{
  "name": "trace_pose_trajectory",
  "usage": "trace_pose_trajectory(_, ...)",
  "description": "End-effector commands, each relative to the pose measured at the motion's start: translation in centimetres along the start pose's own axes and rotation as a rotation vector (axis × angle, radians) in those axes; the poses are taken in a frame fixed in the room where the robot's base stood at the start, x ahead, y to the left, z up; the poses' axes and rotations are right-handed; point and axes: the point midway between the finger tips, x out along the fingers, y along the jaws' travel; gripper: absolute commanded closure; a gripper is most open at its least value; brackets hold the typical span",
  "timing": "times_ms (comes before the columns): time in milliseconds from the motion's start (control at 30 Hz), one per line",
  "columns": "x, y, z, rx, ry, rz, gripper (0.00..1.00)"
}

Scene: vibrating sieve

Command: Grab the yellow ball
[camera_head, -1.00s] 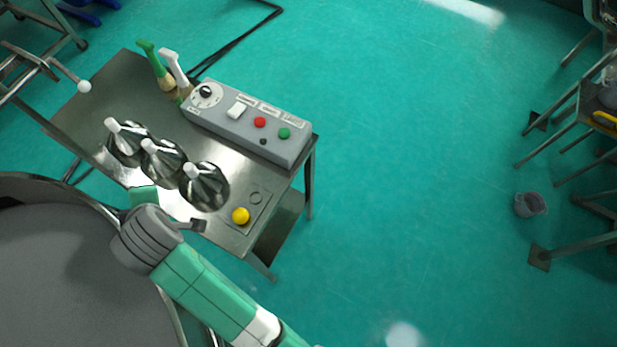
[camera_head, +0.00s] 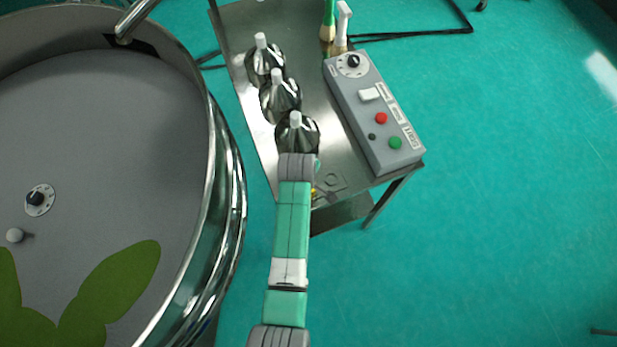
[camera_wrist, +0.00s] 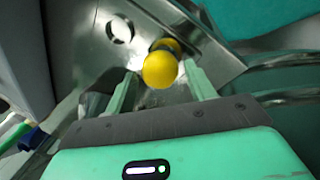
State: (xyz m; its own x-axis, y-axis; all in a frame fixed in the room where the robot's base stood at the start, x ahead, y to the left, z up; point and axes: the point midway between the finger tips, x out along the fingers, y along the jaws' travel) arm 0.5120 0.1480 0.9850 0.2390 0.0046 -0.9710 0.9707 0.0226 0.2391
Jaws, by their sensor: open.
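The yellow ball (camera_wrist: 160,70) shows in the wrist view, just beyond and between the fingertips of my gripper (camera_wrist: 161,82). The two light green fingers are spread apart, one on either side of the ball's near edge. I cannot tell whether either finger touches it. A second yellow patch behind the ball looks like its reflection in the metal table top. In the head view only a sliver of the yellow ball (camera_head: 313,193) shows beside my arm, near the table's front end. My arm hides most of the gripper there.
The metal table (camera_head: 240,40) carries several shiny cones with white knobs (camera_head: 297,135) beside my arm and a grey control box (camera_head: 375,115) at the right. Green and white tools (camera_head: 342,25) stand at the far end. A large round sieve (camera_head: 100,150) fills the left.

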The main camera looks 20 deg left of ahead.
Motion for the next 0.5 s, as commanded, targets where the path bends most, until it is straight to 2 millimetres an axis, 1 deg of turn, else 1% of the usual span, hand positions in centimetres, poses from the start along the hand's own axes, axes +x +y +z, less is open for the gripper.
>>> trace_pose_trajectory(33, 0.79, -0.01, 0.03, 0.000, -0.001, -0.001, 0.46)
trace_pose_trajectory(100, 1.42, -0.01, 0.04, 0.001, 0.000, 0.000, 0.46)
trace_pose_trajectory(333, 1.64, -0.02, 0.04, 0.001, 0.001, 0.001, 0.46)
trace_pose_trajectory(367, 1.63, -0.02, 0.04, 0.001, 0.001, 0.001, 0.50)
trace_pose_trajectory(400, 1.63, -0.01, 0.04, 0.001, 0.001, 0.001, 0.57)
trace_pose_trajectory(467, 1.62, -0.01, 0.04, 0.001, 0.001, 0.001, 0.69)
trace_pose_trajectory(500, 1.62, -0.01, 0.04, 0.001, 0.001, 0.001, 0.77)
